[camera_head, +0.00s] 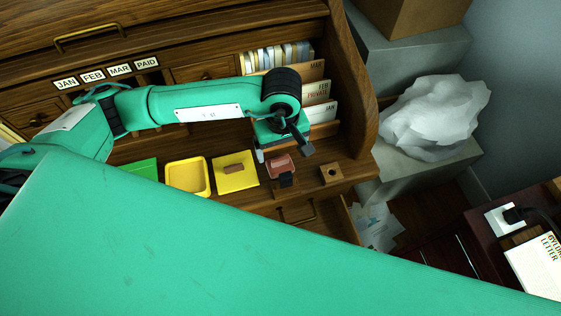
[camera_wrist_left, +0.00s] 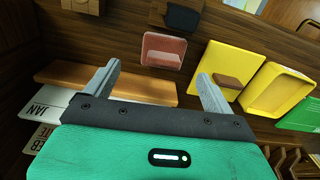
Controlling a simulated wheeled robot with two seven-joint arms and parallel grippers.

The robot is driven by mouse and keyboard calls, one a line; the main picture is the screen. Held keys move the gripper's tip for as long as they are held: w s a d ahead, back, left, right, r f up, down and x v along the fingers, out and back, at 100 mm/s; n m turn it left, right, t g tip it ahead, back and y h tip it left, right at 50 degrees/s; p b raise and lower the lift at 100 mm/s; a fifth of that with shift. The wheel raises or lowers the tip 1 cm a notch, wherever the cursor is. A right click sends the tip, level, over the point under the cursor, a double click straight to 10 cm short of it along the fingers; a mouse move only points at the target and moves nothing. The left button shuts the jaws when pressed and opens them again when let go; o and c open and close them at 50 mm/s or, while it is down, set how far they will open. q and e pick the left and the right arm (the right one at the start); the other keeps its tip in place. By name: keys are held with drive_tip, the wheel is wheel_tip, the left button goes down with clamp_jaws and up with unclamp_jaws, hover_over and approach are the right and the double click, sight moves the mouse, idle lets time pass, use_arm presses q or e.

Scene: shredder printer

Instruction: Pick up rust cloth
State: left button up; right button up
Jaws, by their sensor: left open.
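The rust cloth (camera_head: 281,166) appears as a small rust-red square on the desk top, next to a black object (camera_head: 286,180). In the left wrist view the rust cloth (camera_wrist_left: 163,50) lies just ahead of the fingertips, between their lines, with the black object (camera_wrist_left: 183,18) beyond it. My left gripper (camera_head: 284,151) is open and empty above the desk, close to the cloth's far side. In the left wrist view both fingers of this gripper (camera_wrist_left: 158,70) stand apart; no contact with the cloth shows. My right gripper is not in view.
Left of the cloth are a yellow square with a brown block (camera_head: 222,182), a yellow tray (camera_head: 205,176) and a green item (camera_head: 140,170). A wooden block (camera_head: 330,174) stands to its right. Month-labelled folders (camera_head: 322,113) stand behind. The desk's side panel (camera_head: 362,90) rises at right.

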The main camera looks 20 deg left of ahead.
sight(280, 158)
use_arm(q)
drive_tip(key=shift+f, duration=0.55)
drive_tip(key=shift+s+f, duration=0.15)
drive_tip(key=shift+f, duration=0.2)
wheel_tip(280, 158, down, 4)
drive_tip(key=shift+s+a+f+p, duration=0.1)
drive_tip(key=shift+a+p, duration=0.05)
drive_tip(key=shift+p, duration=0.6)
drive_tip(key=shift+f, duration=0.1)
drive_tip(key=c, duration=1.1)
drive_tip(key=shift+o, duration=0.2)
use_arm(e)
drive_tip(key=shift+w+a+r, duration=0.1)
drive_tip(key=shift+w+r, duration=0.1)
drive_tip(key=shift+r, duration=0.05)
